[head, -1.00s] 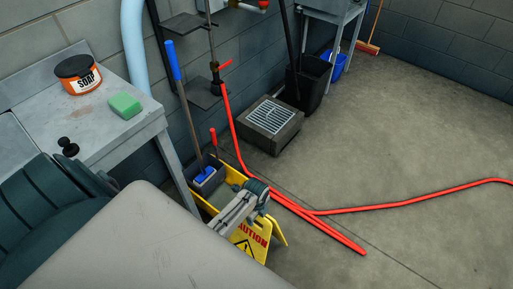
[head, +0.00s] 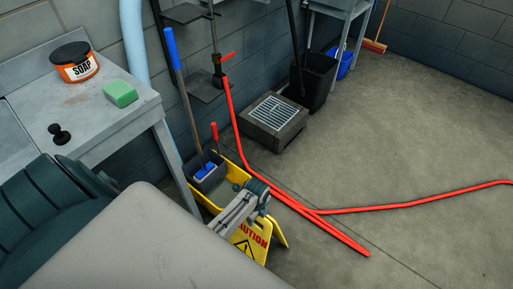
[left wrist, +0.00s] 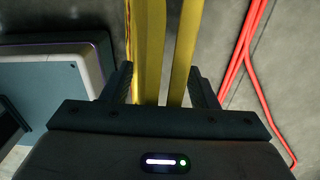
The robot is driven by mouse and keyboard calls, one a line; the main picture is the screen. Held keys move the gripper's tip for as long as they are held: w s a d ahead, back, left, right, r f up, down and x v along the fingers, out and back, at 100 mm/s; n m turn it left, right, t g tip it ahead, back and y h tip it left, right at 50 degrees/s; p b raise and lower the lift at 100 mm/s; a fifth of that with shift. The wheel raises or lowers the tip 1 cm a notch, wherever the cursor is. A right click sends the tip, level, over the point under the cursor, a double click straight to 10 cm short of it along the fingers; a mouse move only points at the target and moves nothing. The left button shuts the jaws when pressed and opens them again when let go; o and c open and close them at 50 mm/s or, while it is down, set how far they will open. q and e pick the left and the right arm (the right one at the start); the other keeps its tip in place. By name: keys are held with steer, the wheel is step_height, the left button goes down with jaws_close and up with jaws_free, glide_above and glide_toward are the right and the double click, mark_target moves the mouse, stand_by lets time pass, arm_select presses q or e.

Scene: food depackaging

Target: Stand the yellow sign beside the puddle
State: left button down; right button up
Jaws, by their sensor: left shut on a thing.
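The yellow sign (head: 257,237) with "CAUTION" lettering is at the lower middle of the head view, its lower part visible below my left gripper (head: 258,194). My left gripper is shut on the sign's upper part. In the left wrist view, the yellow sign (left wrist: 183,50) runs between the two dark fingers of the left gripper (left wrist: 163,80). My own arm hides part of the sign, and I cannot tell whether its feet touch the floor. No puddle shows clearly. My right gripper is not in view.
A yellow mop bucket (head: 235,172) stands just behind the sign. A red hose (head: 285,198) runs along the floor beside it. A floor drain block (head: 274,120) and black bin (head: 316,85) are by the wall. A metal table (head: 88,130) stands left. Floor at right is mostly clear.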

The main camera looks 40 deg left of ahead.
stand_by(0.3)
arm_select(q)
steer(key=c, duration=0.5)
jaws_free()
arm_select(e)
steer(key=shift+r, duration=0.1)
arm_select(q)
step_height(320, 180, up, 12)
steer(key=shift+r+p, duration=0.1)
steer(key=shift+p, duration=0.55)
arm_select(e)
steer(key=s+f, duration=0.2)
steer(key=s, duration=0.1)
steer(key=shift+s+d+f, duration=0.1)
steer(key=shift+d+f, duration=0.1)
